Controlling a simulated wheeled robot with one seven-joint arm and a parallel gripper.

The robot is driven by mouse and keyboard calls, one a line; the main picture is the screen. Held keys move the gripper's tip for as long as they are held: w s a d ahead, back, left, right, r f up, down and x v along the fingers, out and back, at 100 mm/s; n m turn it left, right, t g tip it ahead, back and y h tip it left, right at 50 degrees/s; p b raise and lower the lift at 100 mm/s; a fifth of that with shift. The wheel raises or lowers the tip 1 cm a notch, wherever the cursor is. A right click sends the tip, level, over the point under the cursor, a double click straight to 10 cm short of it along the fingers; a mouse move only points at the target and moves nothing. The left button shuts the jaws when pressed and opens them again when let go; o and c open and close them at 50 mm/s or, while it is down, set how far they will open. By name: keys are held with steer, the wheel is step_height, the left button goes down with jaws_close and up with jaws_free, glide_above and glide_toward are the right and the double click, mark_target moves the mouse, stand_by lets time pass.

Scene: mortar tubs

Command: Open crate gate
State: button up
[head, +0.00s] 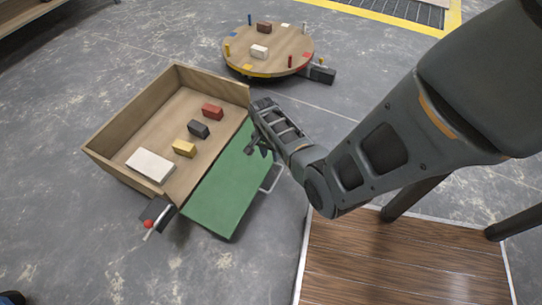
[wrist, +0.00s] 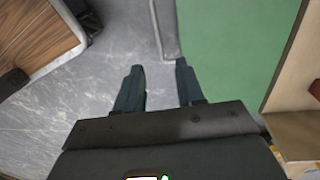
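The wooden crate (head: 100,150) lies at left in the head view, with its green gate (head: 222,185) lowered outward on the right side, its outer edge low over the floor. A grey handle loop (head: 271,178) sticks out from the gate's outer edge. My gripper (head: 260,150) is near the gate's far end. In the wrist view my gripper (wrist: 158,67) has its fingers apart and empty. The handle (wrist: 166,30) lies just beyond the fingertips, beside the green gate (wrist: 225,50). Contact with it cannot be told. A red-knobbed lever (head: 149,224) is at the crate's near corner.
The crate holds a white block (head: 150,164), a yellow block (head: 184,148), a dark block (head: 198,129) and a red block (head: 212,112). A round table (head: 285,45) stands behind. A brown wooden platform (head: 400,255) is at lower right. Grey floor (head: 255,255) is free between.

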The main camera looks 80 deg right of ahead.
steer(key=shift+r, duration=0.1)
stand_by(0.6)
steer(key=s+a+r+n+t+h, duration=0.25)
steer(key=a+n, duration=0.25)
steer(key=a, duration=0.4)
steer(key=s+a+r+n+t+h, duration=0.2)
steer(key=a+n+t, duration=0.25)
steer(key=a, duration=0.45)
steer(key=s+a+r+n+t+y, duration=0.1)
steer(key=s+a+r+n+t, duration=0.2)
steer(key=a+r+n, duration=0.45)
steer(key=s+a+r+n+t+y, duration=0.2)
steer(key=s+a+r+t, duration=0.15)
steer(key=r, duration=1.05)
steer(key=s+a+r+n+t+y, duration=0.1)
steer(key=s+a+r+n+t, duration=0.2)
steer(key=r, duration=1)
step_height(320, 180, up, 20)
steer(key=w+m+p, duration=0.1)
steer(key=p, duration=1.9)
steer(key=shift+w+a+r, duration=0.15)
steer(key=shift+a, duration=0.2)
steer(key=shift+g, duration=0.25)
